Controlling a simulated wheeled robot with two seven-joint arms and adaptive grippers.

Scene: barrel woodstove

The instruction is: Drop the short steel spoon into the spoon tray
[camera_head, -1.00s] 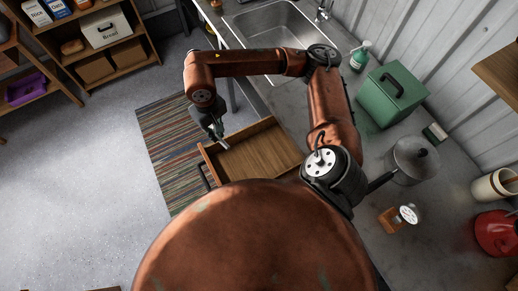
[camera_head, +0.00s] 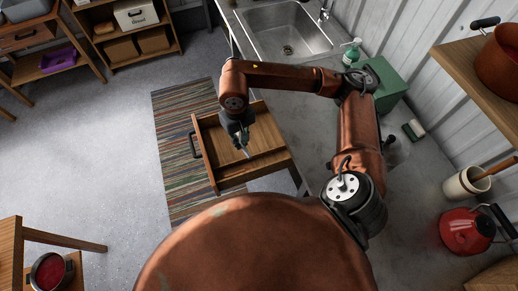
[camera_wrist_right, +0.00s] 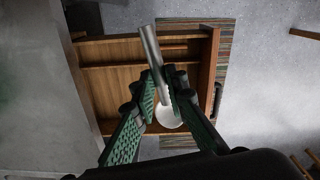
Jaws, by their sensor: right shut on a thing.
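My right gripper (camera_head: 243,140) hangs over the pulled-out wooden drawer (camera_head: 206,163). In the right wrist view, the gripper (camera_wrist_right: 165,76) is shut on a short steel spoon (camera_wrist_right: 151,48). The spoon's straight handle sticks out past the fingertips, and its pale round bowl (camera_wrist_right: 168,117) shows between the fingers. In the head view only a small bright bit of the spoon shows below the gripper. The drawer (camera_wrist_right: 112,75) is below the spoon, with dividers across it. I cannot tell which part is the spoon tray. My left gripper is out of view.
A striped rug (camera_head: 182,135) lies under the drawer. The counter with a sink (camera_head: 285,35), green soap bottle (camera_head: 352,52) and green box (camera_head: 393,90) runs along the right. A red kettle (camera_head: 467,230) stands further along.

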